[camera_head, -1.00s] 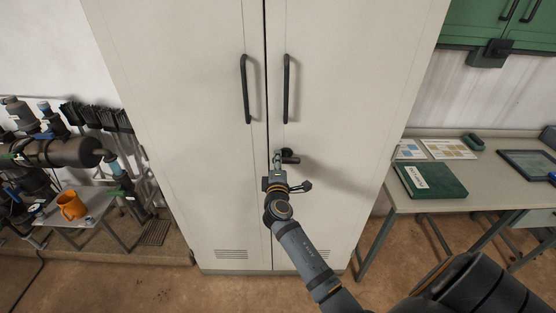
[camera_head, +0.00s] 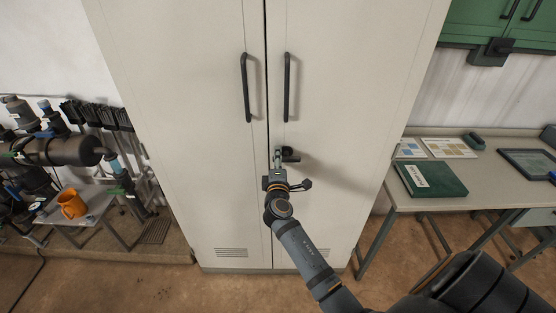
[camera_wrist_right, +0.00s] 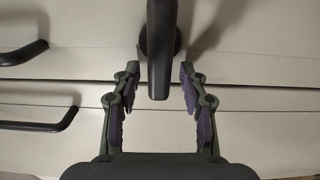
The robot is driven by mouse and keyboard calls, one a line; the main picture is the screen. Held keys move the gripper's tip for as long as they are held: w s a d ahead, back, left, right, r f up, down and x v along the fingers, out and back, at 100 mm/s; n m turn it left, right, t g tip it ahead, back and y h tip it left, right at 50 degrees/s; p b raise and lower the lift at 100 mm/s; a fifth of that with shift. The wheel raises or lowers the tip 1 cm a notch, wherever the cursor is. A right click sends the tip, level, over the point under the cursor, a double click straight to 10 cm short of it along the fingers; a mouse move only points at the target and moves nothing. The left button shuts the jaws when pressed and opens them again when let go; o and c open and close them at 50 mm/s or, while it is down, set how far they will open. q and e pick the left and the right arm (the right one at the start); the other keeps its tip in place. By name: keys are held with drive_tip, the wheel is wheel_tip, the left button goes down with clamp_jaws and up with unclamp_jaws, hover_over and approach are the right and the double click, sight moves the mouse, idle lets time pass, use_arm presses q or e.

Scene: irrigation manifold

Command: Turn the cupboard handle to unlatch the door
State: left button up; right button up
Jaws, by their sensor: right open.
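The cupboard (camera_head: 330,100) is tall and cream-white with two doors, both shut. A small dark turning handle (camera_head: 291,155) sits on the right-hand door close to the seam, below two black bar pulls. In the right wrist view the handle (camera_wrist_right: 161,60) points in between the fingers. My right gripper (camera_head: 278,157) is at the handle. In the right wrist view the right gripper (camera_wrist_right: 159,88) is open, with a finger on each side of the handle's end and a gap on both sides. My left gripper is not in view.
The black bar pulls (camera_head: 244,88) and (camera_head: 287,88) stand above the handle. A desk (camera_head: 430,205) with a green case (camera_head: 431,179) is on the right. Pipework (camera_head: 60,152) and an orange jug (camera_head: 72,205) on a small table are on the left.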

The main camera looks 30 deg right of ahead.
drive_tip(key=v, duration=0.7)
drive_tip(key=shift+s, duration=0.25)
drive_tip(key=shift+a, duration=0.1)
drive_tip(key=s+a+f+g+y, duration=0.1)
drive_tip(key=a+f+g+y, duration=0.1)
drive_tip(key=f, duration=0.9)
drive_tip(key=s+a+f+g+y, duration=0.1)
drive_tip(key=s+f+y, duration=0.15)
drive_tip(key=f, duration=0.85)
drive_tip(key=s+a+f+m+g+y, duration=0.1)
drive_tip(key=s+f+m+g, duration=0.1)
drive_tip(key=s+f, duration=0.55)
drive_tip(key=s+a+f+m+g+y, duration=0.1)
drive_tip(key=s+f+m+g+y, duration=0.2)
drive_tip(key=f, duration=0.8)
drive_tip(key=s+f+m+g, duration=0.2)
drive_tip(key=s+f, duration=0.3)
drive_tip(key=s, duration=0.5)
drive_tip(key=s+d+f+m+g, duration=0.1)
drive_tip(key=s+f, duration=0.4)
drive_tip(key=s, duration=0.5)
drive_tip(key=s+d+f+m+g, duration=0.1)
drive_tip(key=s+f+m+g, duration=0.2)
drive_tip(key=s, duration=0.8)
wheel_tip(320, 180, down, 2)
drive_tip(key=shift+d+f+m, duration=0.1)
drive_tip(key=shift+d+m, duration=0.05)
drive_tip(key=shift+m, duration=0.15)
